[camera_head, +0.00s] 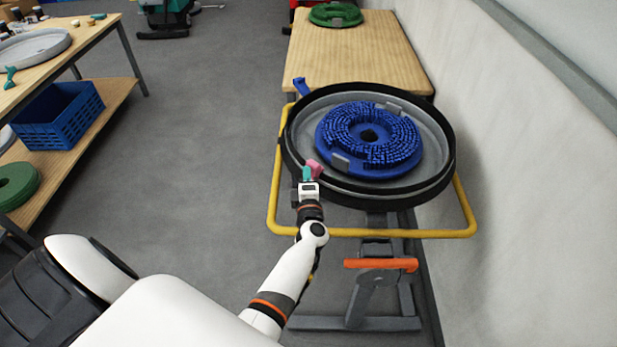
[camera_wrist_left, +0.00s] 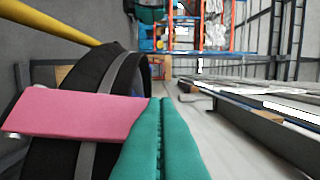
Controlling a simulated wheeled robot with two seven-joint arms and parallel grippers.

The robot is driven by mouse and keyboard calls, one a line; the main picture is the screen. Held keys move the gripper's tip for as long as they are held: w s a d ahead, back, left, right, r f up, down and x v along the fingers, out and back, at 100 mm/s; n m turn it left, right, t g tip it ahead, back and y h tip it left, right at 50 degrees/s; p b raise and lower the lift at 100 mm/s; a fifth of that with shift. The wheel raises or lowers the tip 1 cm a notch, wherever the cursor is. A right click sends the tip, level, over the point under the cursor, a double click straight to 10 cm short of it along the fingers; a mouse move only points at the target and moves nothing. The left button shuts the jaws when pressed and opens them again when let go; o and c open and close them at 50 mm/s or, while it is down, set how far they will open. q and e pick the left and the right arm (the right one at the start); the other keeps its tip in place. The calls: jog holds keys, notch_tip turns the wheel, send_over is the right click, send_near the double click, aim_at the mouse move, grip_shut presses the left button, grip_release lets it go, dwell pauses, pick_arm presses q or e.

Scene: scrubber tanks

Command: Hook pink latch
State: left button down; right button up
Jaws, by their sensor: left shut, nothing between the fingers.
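The pink latch (camera_head: 315,168) is on the near left rim of the round black and grey tank (camera_head: 436,190). My left gripper (camera_head: 306,174) has teal fingers and is at the latch, close against its left side in the head view. In the left wrist view the pink latch (camera_wrist_left: 70,112) reaches in from the left, and its right end meets the edge of the teal fingers (camera_wrist_left: 160,130). The fingers are together with nothing between them. I cannot tell whether they touch the latch. My right gripper is out of view.
A blue brush (camera_head: 345,155) lies in the tank. A blue latch (camera_head: 300,87) stands at its far left rim. A yellow rail (camera_head: 360,233) surrounds the tank, with an orange handle (camera_head: 381,264) below. A wall is close on the right.

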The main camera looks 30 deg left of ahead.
pick_arm(q)
jog(key=shift+w, duration=0.35)
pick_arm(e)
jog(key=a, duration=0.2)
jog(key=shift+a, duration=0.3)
pick_arm(q)
jog(key=shift+r, duration=0.1)
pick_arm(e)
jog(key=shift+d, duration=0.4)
